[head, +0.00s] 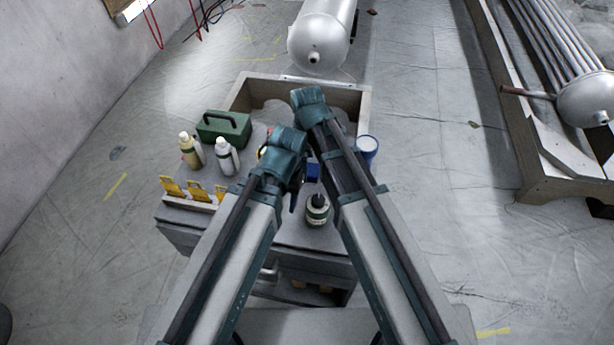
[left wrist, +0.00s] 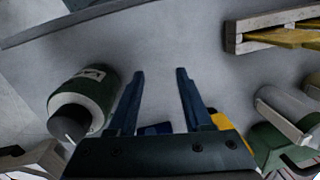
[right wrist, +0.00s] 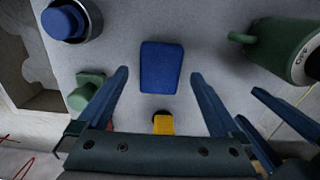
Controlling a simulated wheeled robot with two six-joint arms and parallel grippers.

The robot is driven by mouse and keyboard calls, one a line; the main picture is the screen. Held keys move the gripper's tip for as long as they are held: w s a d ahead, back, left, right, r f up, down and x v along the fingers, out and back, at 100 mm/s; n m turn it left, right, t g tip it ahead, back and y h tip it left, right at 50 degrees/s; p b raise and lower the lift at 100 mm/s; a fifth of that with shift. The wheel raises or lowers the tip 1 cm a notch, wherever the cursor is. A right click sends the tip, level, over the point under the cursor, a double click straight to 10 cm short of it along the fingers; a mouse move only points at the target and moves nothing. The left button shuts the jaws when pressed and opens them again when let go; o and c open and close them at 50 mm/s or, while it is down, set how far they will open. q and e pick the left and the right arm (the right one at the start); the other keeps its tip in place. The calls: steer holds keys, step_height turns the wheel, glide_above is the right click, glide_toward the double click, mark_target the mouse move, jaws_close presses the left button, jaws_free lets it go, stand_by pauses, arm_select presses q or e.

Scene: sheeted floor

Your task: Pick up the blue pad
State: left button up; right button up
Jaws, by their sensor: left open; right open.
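The blue pad (right wrist: 161,67) lies flat on the grey worktop in the right wrist view. In that view it appears between the two fingers of my open right gripper (right wrist: 160,76), with nothing held. In the head view a blue patch of the pad (head: 313,172) shows between my two arms. In the left wrist view a small blue piece (left wrist: 155,129), perhaps the pad, shows behind the gripper body. My left gripper (left wrist: 160,74) is open and empty over bare worktop. My right gripper's fingers are hidden behind its arm in the head view.
A green-and-white bottle (head: 317,210) stands near my left gripper. A green box (head: 224,128), two bottles and yellow clips (head: 185,188) are at left. A green piece (right wrist: 88,92) and yellow piece (right wrist: 163,124) lie near the pad.

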arm_select(q)
step_height(320, 180, down, 2)
steer(key=shift+f+b, duration=0.1)
steer(key=shift+b, duration=0.45)
arm_select(e)
step_height(320, 180, down, 2)
steer(key=shift+f, duration=0.1)
arm_select(q)
steer(key=shift+r, duration=0.2)
arm_select(e)
steer(key=shift+c, duration=0.2)
steer(key=c, duration=1.4)
steer(key=shift+o, duration=0.2)
steer(key=shift+r, duration=0.2)
arm_select(q)
step_height(320, 180, up, 10)
steer(key=p, duration=1)
arm_select(e)
step_height(320, 180, up, 10)
